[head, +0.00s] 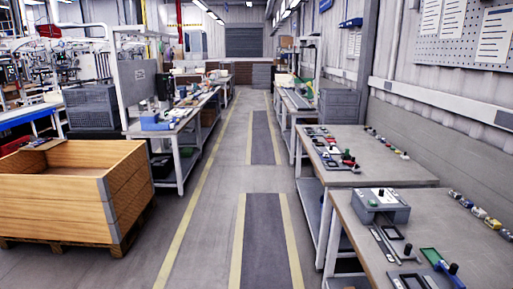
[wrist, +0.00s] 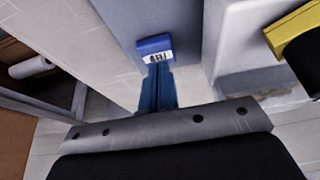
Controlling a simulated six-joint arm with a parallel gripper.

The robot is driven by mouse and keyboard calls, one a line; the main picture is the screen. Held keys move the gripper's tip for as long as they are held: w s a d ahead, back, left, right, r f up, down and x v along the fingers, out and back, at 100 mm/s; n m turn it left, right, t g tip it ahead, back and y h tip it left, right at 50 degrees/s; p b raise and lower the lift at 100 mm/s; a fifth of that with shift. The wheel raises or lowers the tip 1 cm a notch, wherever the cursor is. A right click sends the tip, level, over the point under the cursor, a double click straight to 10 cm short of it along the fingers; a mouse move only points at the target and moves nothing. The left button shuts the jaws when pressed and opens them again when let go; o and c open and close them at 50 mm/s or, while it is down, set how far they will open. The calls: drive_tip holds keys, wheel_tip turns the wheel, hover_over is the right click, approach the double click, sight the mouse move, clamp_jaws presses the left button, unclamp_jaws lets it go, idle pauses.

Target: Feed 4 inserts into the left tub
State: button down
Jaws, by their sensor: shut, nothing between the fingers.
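In the wrist view my gripper (wrist: 158,72) shows as two narrow dark blue fingers side by side beyond a grey plate with holes. The fingers are together and nothing shows between them. A blue block (wrist: 155,46) with a white marked label shows at the fingertips; whether it touches them I cannot tell. I cannot surely pick out any inserts or the left tub in either view. My gripper does not show in the head view.
In the head view a near bench (head: 455,232) at right holds a grey box (head: 381,207) and small parts. A second bench (head: 385,168) stands behind it. A wooden crate (head: 60,205) stands at left. The middle aisle is clear. A yellow-edged item (wrist: 292,30) shows in the wrist view.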

drive_tip(key=shift+f, duration=0.5)
drive_tip(key=shift+r, duration=0.1)
idle(0.4)
drive_tip(key=shift+r, duration=3.45)
wheel_tip(320, 180, up, 6)
drive_tip(key=shift+f, duration=0.1)
drive_tip(key=shift+f, duration=5.6)
